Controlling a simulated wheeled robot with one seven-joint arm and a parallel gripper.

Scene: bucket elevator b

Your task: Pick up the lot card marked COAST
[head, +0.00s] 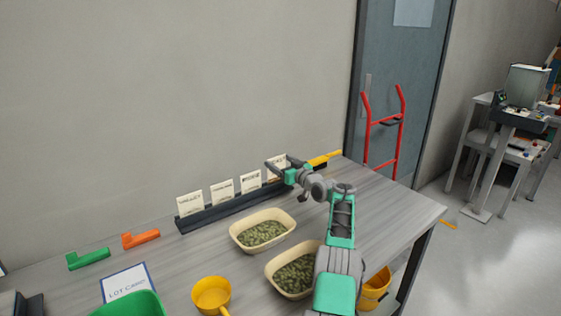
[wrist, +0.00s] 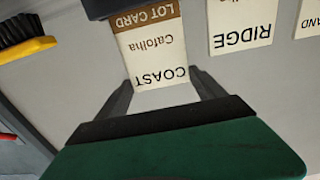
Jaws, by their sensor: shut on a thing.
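The COAST lot card (wrist: 155,52) is a cream card with a brown LOT CARD band, seen upside down in the wrist view. My gripper (wrist: 163,90) is shut on it, with one dark finger at each side edge near the COAST lettering. In the head view my gripper (head: 278,170) is at the right end of the dark card rack (head: 236,207), in front of the rightmost card, which it partly hides. A dark block covers the card's far end in the wrist view, so I cannot tell whether it still sits in the rack.
The RIDGE card (wrist: 240,25) is close beside it. Several cards stand in the rack. A yellow-handled brush (head: 325,158) lies past my gripper. Two cream trays (head: 236,232) of green pellets, a yellow scoop (head: 211,296) and a LOT CARD sheet (head: 128,284) are on the table.

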